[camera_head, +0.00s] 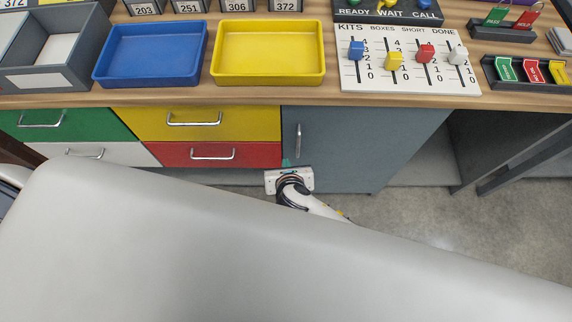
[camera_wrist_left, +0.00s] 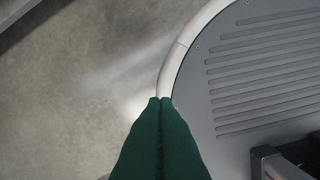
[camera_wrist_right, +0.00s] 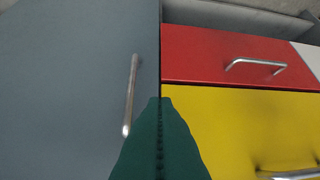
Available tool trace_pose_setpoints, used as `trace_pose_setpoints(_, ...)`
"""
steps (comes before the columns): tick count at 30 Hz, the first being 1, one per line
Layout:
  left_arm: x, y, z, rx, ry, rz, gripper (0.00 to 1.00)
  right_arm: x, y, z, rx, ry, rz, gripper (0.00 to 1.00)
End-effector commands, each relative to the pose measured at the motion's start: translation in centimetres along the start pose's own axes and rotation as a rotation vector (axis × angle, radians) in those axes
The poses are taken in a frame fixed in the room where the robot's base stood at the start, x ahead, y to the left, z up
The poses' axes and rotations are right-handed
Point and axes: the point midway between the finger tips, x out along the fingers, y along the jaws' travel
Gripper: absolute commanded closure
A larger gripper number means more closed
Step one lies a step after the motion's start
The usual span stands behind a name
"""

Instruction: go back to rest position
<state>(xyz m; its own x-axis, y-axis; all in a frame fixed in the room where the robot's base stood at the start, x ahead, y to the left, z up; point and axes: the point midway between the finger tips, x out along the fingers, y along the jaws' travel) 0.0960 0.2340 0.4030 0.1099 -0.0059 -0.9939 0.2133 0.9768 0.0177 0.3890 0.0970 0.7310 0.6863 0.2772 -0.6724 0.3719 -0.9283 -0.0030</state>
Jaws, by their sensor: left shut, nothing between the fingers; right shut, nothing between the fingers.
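My right gripper (camera_head: 285,163) is low in front of the cabinet, near the seam between the red drawer (camera_head: 216,154) and the grey door (camera_head: 350,140). In the right wrist view its green fingers (camera_wrist_right: 166,101) are together and empty, beside the door's upright handle (camera_wrist_right: 131,95). Whether the tips touch the cabinet I cannot tell. My left gripper is hidden in the head view. In the left wrist view its green fingers (camera_wrist_left: 160,101) are shut and empty, pointing at the floor and the edge of my round base.
The wooden bench top (camera_head: 300,99) carries a blue tray (camera_head: 150,85), a yellow tray (camera_head: 268,81), a slider board (camera_head: 410,80) and a card rack (camera_head: 525,88). A yellow drawer (camera_head: 195,132) and a green drawer (camera_head: 50,132) are shut. My pale arm link covers the lower picture. Bare floor (camera_head: 450,220) shows at right.

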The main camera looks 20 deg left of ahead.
Motion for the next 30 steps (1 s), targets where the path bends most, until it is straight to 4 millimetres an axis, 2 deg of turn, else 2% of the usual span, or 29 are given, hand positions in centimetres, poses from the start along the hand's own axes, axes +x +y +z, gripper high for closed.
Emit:
trace_pose_setpoints(4, -0.2, -0.1, -0.4, 0.000, 0.006, -0.001, 1.00, -1.2, -0.1, 0.1, -0.001, -0.001, 0.000, 1.00)
trace_pose_setpoints(11, -0.2, -0.2, -1.3, -0.001, 0.019, -0.002, 1.00, -1.4, -0.1, 0.1, 0.000, -0.001, 0.001, 1.00)
trace_pose_setpoints(14, -0.2, -0.1, -1.3, -0.001, 0.019, -0.002, 1.00, -0.8, 0.4, 0.7, 0.050, -0.018, 0.007, 1.00)
trace_pose_setpoints(17, -0.2, -0.1, -1.3, -0.001, 0.019, -0.002, 1.00, 1.0, 2.2, 3.0, 0.242, -0.074, 0.033, 1.00)
trace_pose_setpoints(20, -0.2, -0.1, -1.3, -0.001, 0.020, -0.001, 1.00, 3.6, 5.5, 7.8, 0.597, -0.163, 0.096, 1.00)
trace_pose_setpoints(23, -0.2, -0.1, -1.3, -0.001, 0.020, -0.001, 1.00, 5.3, 9.3, 14.4, 1.029, -0.246, 0.202, 1.00)
trace_pose_setpoints(24, -0.2, -0.1, -1.3, -0.001, 0.020, -0.001, 1.00, 5.5, 10.7, 17.2, 1.200, -0.268, 0.251, 1.00)
trace_pose_setpoints(26, -0.2, -0.1, -1.3, -0.001, 0.020, -0.001, 1.00, 5.5, 12.5, 21.4, 1.447, -0.291, 0.333, 1.00)
trace_pose_setpoints(27, -0.2, -0.1, -1.3, -0.001, 0.020, -0.001, 1.00, 5.1, 13.7, 24.2, 1.608, -0.299, 0.395, 1.00)
trace_pose_setpoints(29, -0.2, -0.1, -1.3, -0.001, 0.020, -0.001, 1.00, 4.3, 15.2, 28.5, 1.841, -0.297, 0.493, 1.00)
trace_pose_setpoints(30, -0.2, -0.1, -1.3, -0.001, 0.020, -0.001, 1.00, 3.5, 16.1, 31.4, 1.994, -0.286, 0.562, 1.00)
